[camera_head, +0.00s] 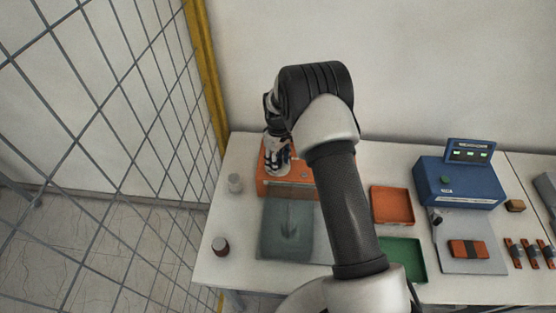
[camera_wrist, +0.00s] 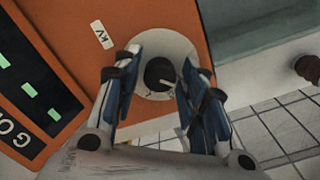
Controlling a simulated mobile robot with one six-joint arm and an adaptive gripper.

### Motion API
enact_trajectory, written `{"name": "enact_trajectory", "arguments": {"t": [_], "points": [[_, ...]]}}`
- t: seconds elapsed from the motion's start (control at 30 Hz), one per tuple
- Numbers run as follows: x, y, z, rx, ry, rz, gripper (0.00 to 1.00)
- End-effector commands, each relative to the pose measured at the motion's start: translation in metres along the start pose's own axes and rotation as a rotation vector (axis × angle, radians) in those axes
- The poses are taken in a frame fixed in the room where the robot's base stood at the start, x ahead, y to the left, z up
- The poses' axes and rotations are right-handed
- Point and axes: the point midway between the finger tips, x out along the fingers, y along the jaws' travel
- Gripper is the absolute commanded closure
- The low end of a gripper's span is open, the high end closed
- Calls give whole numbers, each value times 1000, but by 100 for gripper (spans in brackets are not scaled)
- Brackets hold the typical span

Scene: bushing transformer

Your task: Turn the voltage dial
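The voltage dial (camera_wrist: 160,75) is a black knob with a pale pointer mark on a round white disc, on the orange unit (camera_wrist: 165,18) in the wrist view. A "KV" label (camera_wrist: 103,35) sits beside it. My gripper (camera_wrist: 160,60) is open, with one finger on each side of the knob. A gap shows between each finger and the knob; how far the tips are above the panel I cannot tell. In the head view my gripper (camera_head: 278,165) points down over the orange unit (camera_head: 298,190) at the table's back left. The dial is hidden there.
A dark display (camera_wrist: 35,85) with green segments is on the unit. A grey-green mat (camera_head: 270,240) lies in front of it. A white cup (camera_head: 235,183) and a dark red jar (camera_head: 221,246) stand left. Orange tray (camera_head: 392,205), green tray (camera_head: 408,260) and blue device (camera_head: 458,185) are right. A mesh fence (camera_head: 110,110) borders the left.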

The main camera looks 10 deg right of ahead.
Motion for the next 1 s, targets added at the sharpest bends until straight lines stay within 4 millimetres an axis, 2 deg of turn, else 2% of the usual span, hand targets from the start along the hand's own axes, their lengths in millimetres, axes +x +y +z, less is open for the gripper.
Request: {"name": "enact_trajectory", "arguments": {"t": [0.07, 0.47, 0.77, 1.0], "points": [[0, 0, 0, 0, 0, 0, 69], [0, 0, 0, 0, 0, 0, 96], [0, 0, 0, 35, 1, 1, 97], [2, 0, 0, 168, 2, 1, 97]]}}
